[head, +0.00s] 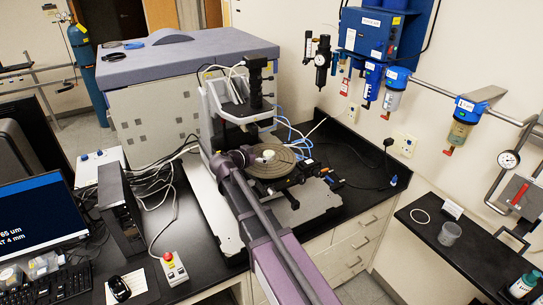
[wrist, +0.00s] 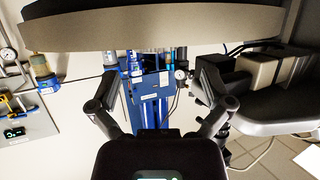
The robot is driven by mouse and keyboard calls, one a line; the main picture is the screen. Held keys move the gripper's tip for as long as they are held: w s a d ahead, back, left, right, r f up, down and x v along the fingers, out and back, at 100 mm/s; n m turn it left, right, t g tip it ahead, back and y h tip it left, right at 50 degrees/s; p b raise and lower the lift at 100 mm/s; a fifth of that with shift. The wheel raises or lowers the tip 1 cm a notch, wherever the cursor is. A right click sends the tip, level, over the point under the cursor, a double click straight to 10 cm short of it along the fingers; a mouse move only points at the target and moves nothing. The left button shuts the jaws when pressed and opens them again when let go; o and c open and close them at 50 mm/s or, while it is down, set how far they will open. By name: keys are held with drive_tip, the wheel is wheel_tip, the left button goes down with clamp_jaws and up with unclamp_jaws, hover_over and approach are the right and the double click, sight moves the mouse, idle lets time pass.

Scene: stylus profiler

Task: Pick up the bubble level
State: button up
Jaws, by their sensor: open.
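A small pale object (head: 267,155) lies on the round ringed stage (head: 286,168) of the profiler in the head view. It is too small to tell for sure whether it is the bubble level. The end of my arm is close by on its left, and my fingers cannot be made out there. In the wrist view my gripper (wrist: 157,85) is open, with its two fingers wide apart and nothing between them. A broad round rim (wrist: 160,35) crosses the top of that view. No bubble level shows in the wrist view.
The profiler's dark column (head: 256,85) stands behind the stage, with cables around it. A monitor (head: 40,222) and a red-button box (head: 173,268) are at left. Blue filters (head: 393,85) hang on the wall.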

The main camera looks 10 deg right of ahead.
sight(270, 152)
drive_tip(key=shift+b+x, duration=0.9)
drive_tip(key=shift+x, duration=1.7)
drive_tip(key=shift+s, duration=0.15)
drive_tip(key=c, duration=1.3)
drive_tip(key=shift+o, duration=0.2)
drive_tip(key=shift+r, duration=0.1)
drive_tip(key=shift+r+p, duration=0.15)
drive_tip(key=shift+p, duration=0.2)
drive_tip(key=s+a, duration=1.1)
drive_tip(key=a, duration=0.2)
drive_tip(key=shift+s+a, duration=0.3)
drive_tip(key=shift+s, duration=0.05)
